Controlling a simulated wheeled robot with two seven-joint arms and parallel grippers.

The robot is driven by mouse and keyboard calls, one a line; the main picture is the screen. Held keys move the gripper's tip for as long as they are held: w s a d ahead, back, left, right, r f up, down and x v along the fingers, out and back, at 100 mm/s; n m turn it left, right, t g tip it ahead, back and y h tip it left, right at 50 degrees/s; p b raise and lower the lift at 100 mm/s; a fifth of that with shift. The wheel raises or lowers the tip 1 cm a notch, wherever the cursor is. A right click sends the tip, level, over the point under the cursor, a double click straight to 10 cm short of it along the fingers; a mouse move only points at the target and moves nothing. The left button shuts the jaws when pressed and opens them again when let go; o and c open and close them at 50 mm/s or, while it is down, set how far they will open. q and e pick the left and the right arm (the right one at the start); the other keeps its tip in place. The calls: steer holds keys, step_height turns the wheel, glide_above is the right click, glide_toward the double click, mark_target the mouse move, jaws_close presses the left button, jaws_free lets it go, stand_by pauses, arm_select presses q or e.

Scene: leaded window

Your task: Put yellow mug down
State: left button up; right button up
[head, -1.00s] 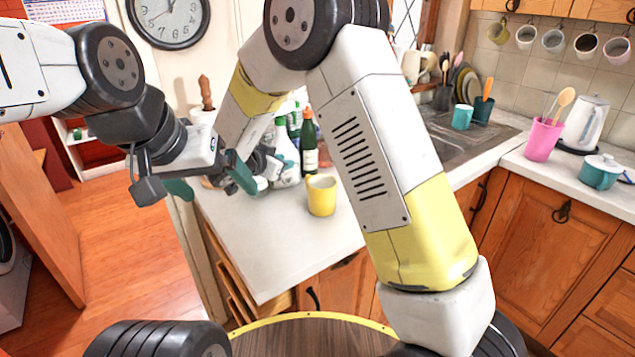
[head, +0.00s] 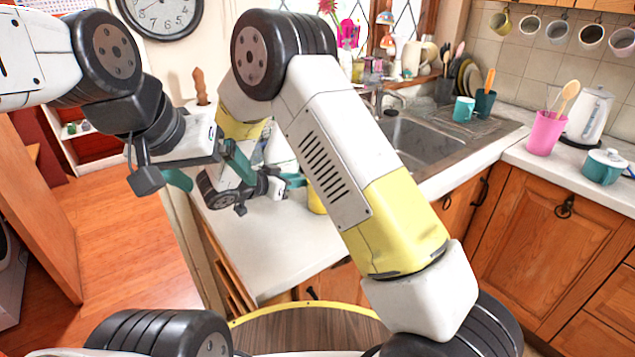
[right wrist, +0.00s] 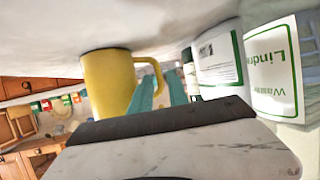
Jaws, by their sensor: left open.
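The yellow mug (head: 315,201) is on the white counter (head: 262,245), mostly hidden behind my right arm in the head view. In the right wrist view, which is upside down, the mug (right wrist: 106,82) stands with its base against the counter, and its handle points toward my right gripper (right wrist: 160,92). The two teal fingers are apart, at the handle, with a gap between them; I cannot tell whether they touch it. In the head view the right gripper (head: 292,181) is just left of the mug. My left gripper (head: 208,170) is open and empty, left of the counter.
White bottles with green lettering (right wrist: 275,70) stand close beside the mug in the right wrist view. The sink (head: 425,140) lies behind to the right. A pink cup with utensils (head: 545,133) and a teal pot (head: 604,168) are on the right counter. The front counter is clear.

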steer(key=x, duration=0.4)
steer(key=shift+d, duration=0.1)
steer(key=shift+s, duration=0.1)
jaws_close()
stand_by(1.1)
